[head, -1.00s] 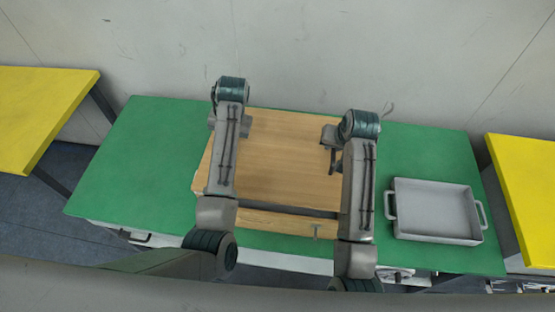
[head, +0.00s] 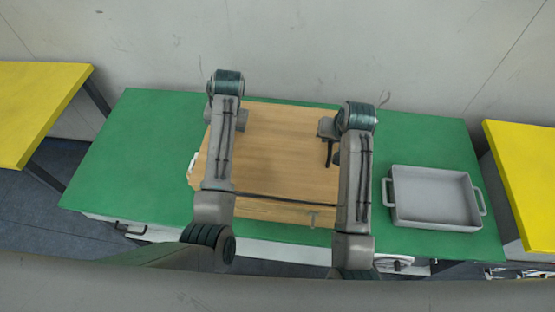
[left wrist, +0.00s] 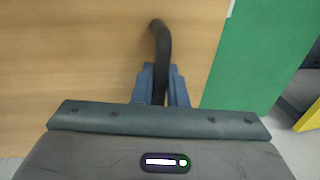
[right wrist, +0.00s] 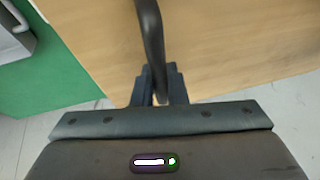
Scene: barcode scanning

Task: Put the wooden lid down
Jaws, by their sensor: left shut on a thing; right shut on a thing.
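The wooden lid (head: 285,155) is a flat, light-brown panel lying level over a wooden box (head: 270,211) on the green table. Only a thin dark line shows between the lid's front edge and the box; I cannot tell if they touch all round. My right gripper (head: 328,140) is shut on a dark curved handle at the lid's right side, seen in the right wrist view (right wrist: 149,35). My left gripper (left wrist: 160,85) is shut on the matching dark handle (left wrist: 162,45). In the head view my left arm hides that handle.
A grey tray with two handles (head: 397,215) stands right of the box on the green table (head: 130,160). Yellow tables stand at the far left (head: 35,105) and far right (head: 525,170). The green surface left of the box is clear.

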